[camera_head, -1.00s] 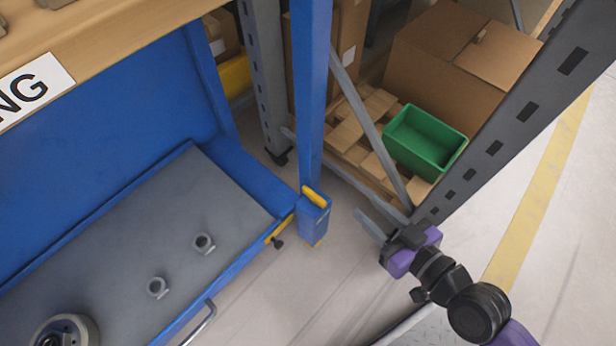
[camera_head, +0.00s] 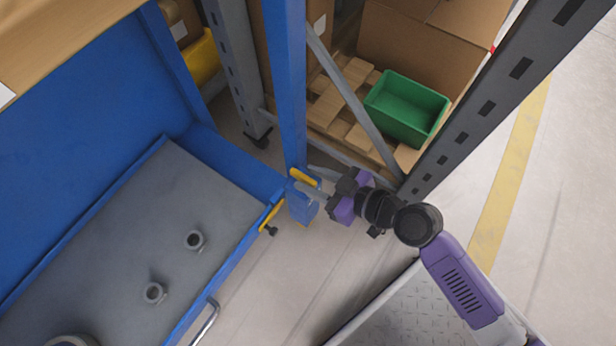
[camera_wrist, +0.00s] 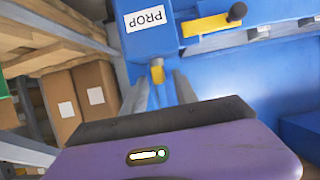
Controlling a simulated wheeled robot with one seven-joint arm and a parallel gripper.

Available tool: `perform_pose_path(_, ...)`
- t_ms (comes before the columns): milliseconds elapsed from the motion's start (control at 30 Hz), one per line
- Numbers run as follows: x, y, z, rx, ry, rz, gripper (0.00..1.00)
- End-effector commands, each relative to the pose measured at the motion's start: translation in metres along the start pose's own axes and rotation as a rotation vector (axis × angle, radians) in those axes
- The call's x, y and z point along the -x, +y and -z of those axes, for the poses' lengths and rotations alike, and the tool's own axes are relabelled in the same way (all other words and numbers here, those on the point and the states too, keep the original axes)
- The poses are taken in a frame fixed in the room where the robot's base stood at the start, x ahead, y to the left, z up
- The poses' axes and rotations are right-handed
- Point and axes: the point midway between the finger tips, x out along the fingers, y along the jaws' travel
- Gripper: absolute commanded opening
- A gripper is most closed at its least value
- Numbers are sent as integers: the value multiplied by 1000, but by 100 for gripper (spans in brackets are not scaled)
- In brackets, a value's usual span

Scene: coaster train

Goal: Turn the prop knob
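The prop knob (camera_wrist: 157,72) is a small yellow piece on a blue box (camera_wrist: 150,35) labelled PROP in the wrist view. In the head view, this box (camera_head: 303,209) sits at the foot of a blue post, with a yellow bar (camera_head: 303,177) on its top edge. My gripper (camera_head: 306,190) is at the box in the head view. In the wrist view its two grey fingers (camera_wrist: 162,82) are apart, with the knob ahead between their tips, closer to the left one. Contact cannot be told.
A yellow lever (camera_head: 270,215) with a black ball end sticks out beside the box. The blue cart's grey tray (camera_head: 120,235) holds small ring-shaped parts. A grey rack upright (camera_head: 500,90) and a green bin (camera_head: 405,108) stand beyond my arm. Floor in front is clear.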

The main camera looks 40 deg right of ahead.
Motion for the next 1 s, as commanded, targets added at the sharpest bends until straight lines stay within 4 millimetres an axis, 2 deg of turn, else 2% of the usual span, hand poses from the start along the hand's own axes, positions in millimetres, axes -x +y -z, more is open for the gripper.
perform_pose_path(133, -10, 0, 0, 0, -1, 0, 35)
perform_pose_path(400, -11, 0, 0, 0, -1, 0, 35)
perform_pose_path(600, -11, 0, 0, 0, -1, 0, 0)
perform_pose_path(1000, -9, -1, 3, -11, -1, -23, 0)
